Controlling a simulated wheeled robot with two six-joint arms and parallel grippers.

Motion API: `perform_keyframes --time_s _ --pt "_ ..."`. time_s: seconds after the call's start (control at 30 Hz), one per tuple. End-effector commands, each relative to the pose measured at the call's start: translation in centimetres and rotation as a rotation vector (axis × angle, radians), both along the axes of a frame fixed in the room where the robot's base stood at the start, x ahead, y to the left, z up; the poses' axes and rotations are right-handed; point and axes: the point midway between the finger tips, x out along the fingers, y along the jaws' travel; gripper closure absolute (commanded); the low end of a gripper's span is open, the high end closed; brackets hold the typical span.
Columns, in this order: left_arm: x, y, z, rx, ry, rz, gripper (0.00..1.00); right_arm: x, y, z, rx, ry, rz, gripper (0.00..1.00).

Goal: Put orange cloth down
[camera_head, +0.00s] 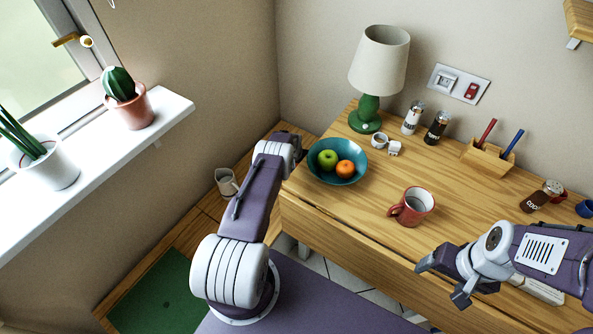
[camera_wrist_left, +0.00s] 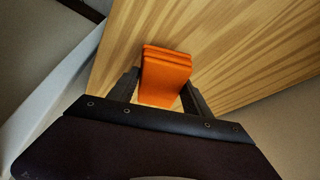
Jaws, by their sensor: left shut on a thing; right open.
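In the left wrist view the orange cloth (camera_wrist_left: 166,75) is a folded, layered block held between the two fingers of my left gripper (camera_wrist_left: 162,92), which is shut on it. A wooden surface (camera_wrist_left: 240,40) lies beyond the cloth; I cannot tell whether the cloth touches it. My right gripper (camera_head: 441,277) is open and empty at the desk's front edge.
The wooden desk (camera_head: 300,203) carries a teal bowl (camera_head: 324,174) of fruit, a red mug (camera_head: 411,207), a green lamp (camera_head: 366,112), jars and a pen holder (camera_head: 487,157). A grey mug (camera_head: 226,182) stands on the lower wooden surface at left.

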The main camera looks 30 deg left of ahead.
Motion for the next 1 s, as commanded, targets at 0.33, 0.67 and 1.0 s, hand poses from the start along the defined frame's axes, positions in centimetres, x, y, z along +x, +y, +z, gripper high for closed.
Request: perform_keyframes --time_s 0.33,0.67,1.0 --pt "-0.1 0.0 -4.0 0.000 0.001 0.000 0.75 0.0 0.0 -2.2 0.000 0.000 0.000 0.22" --pt "-0.1 0.0 -4.5 0.000 0.001 0.000 0.75 0.0 0.0 -2.8 0.000 0.000 0.000 0.22" --pt "-0.2 0.0 -4.7 0.000 0.003 0.000 0.21 0.0 0.0 -2.9 0.000 0.000 0.000 0.22"
